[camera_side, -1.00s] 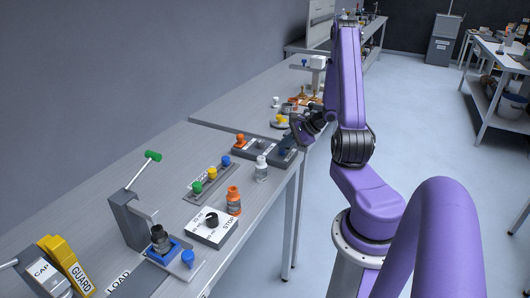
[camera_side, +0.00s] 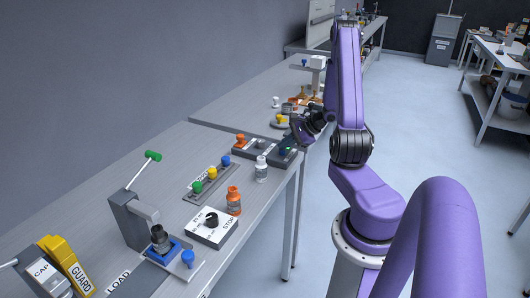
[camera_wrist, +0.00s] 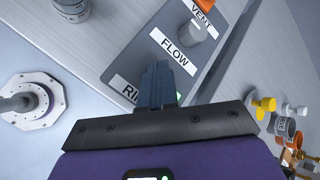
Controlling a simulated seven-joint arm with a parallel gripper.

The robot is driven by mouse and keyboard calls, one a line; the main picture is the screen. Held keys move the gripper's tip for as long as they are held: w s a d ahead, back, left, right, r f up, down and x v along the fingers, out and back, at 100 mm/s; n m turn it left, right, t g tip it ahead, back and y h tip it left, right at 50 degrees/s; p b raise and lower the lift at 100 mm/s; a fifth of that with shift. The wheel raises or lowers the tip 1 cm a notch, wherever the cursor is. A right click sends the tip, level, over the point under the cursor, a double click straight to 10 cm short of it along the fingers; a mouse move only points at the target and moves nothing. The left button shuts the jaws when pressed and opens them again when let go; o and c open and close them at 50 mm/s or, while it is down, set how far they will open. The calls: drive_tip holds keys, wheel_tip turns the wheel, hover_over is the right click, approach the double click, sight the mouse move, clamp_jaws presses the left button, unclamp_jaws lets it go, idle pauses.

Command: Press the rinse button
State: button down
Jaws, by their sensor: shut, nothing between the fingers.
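In the wrist view, the dark grey control panel (camera_wrist: 202,62) has white labels reading FLOW (camera_wrist: 173,50), VENT (camera_wrist: 203,16) and a partly covered one starting RIN (camera_wrist: 127,89). My gripper (camera_wrist: 158,68) is shut and empty, its fingertips over the panel between the RIN and FLOW labels. The rinse button itself is hidden by the fingers and gripper body. A small green spot (camera_wrist: 180,97) shows beside the fingers. In the side view, my gripper (camera_side: 290,143) is at the right end of the panel (camera_side: 261,152). Contact with the button cannot be told.
A pale knob (camera_wrist: 194,31) stands by FLOW and an orange one (camera_side: 240,139) at the panel's far end. A white bottle (camera_side: 262,169) stands in front of the panel. Green, yellow and blue knobs (camera_side: 211,173) and an orange bottle (camera_side: 234,201) are nearer the camera.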

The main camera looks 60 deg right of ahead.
sight(285, 152)
drive_tip(key=shift+r, duration=3.05)
